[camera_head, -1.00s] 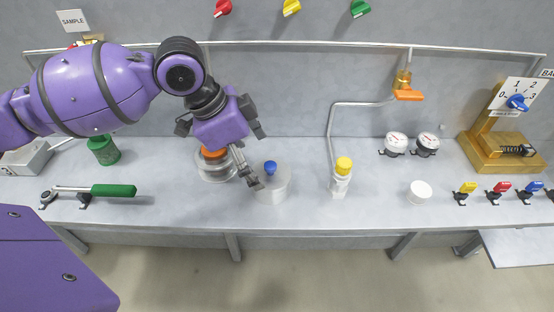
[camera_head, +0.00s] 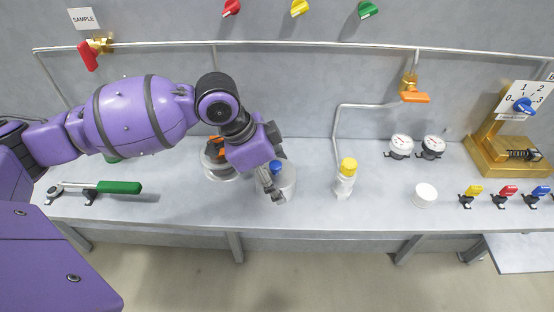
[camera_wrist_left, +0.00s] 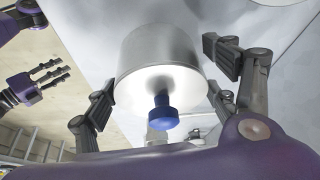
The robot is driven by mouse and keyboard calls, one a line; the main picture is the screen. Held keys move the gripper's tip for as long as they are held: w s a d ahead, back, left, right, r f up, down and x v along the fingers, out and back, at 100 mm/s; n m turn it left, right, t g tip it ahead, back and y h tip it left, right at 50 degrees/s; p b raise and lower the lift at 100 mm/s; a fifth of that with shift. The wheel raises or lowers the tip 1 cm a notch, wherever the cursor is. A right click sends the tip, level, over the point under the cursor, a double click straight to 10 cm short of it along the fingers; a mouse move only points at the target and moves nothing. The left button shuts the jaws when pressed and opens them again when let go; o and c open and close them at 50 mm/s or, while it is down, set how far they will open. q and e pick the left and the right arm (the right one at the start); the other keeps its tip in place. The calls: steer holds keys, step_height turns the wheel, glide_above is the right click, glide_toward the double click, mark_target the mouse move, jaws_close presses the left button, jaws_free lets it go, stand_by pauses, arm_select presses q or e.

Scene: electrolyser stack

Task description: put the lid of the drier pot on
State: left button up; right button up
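A silver cylindrical pot with a blue knob on its flat top (camera_head: 287,182) stands on the bench; in the left wrist view the pot (camera_wrist_left: 150,45) and its knob (camera_wrist_left: 162,114) show large. My left gripper (camera_head: 268,178) is over this pot, partly hiding it. In the left wrist view its fingers are spread on both sides of the pot, open, with nothing visibly clamped. A second pot with an orange top (camera_head: 216,165) stands just left, partly behind my gripper. I cannot tell which is the drier pot. My right gripper (camera_wrist_left: 45,82) shows in the left wrist view, fingers spread, empty.
A yellow-capped bottle (camera_head: 345,180) and a low white round piece (camera_head: 424,195) stand to the right. A pipe rail (camera_head: 300,47) runs along the back wall. Clear bench lies between pot and bottle.

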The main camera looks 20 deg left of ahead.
arm_select(q)
steer(key=c, duration=0.7)
steer(key=shift+r, duration=0.15)
